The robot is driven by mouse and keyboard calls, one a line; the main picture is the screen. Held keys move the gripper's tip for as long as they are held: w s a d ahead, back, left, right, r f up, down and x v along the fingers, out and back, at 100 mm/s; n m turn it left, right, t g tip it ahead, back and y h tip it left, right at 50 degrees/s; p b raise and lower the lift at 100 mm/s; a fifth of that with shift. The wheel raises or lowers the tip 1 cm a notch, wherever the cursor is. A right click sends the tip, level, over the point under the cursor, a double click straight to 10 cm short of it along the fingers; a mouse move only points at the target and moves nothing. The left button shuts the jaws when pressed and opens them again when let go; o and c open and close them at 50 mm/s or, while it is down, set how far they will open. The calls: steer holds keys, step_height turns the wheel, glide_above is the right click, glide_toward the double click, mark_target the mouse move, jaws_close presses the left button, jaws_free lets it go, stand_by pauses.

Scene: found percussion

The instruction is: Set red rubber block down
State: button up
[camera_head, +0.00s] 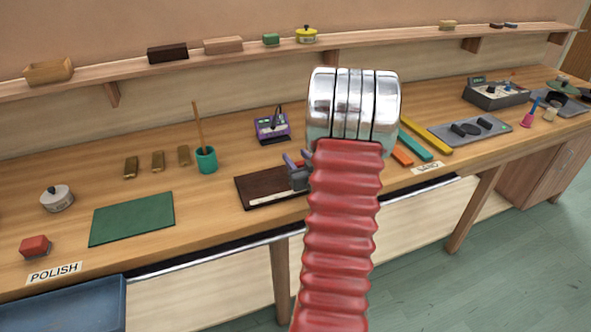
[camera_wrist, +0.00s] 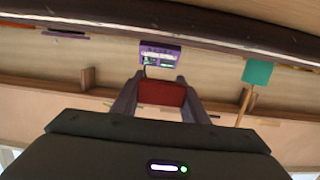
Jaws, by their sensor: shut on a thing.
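My gripper is shut on a red block (camera_wrist: 162,93), held between its two purple-grey fingers (camera_wrist: 160,84) in the wrist view. In the head view my gripper (camera_head: 296,165) shows partly beside my red arm, above a dark brown board (camera_head: 262,187) with a pale front strip. Whether the block touches the board cannot be told. Another red block (camera_head: 35,246) rests on the bench at the far left, behind the POLISH label (camera_head: 54,273).
A purple device (camera_head: 272,127) stands behind the board. A teal cup (camera_head: 206,160) with a stick and a green mat (camera_head: 132,218) lie left. Orange, teal and yellow bars (camera_head: 426,136) lie right. A wall shelf (camera_head: 130,70) runs behind. A blue tray (camera_head: 75,308) sits front left.

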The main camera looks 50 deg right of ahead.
steer(key=shift+f, duration=2.05)
steer(key=o, duration=1)
steer(key=shift+f, duration=0.1)
steer(key=shift+o, duration=0.2)
steer(key=v, duration=1.2)
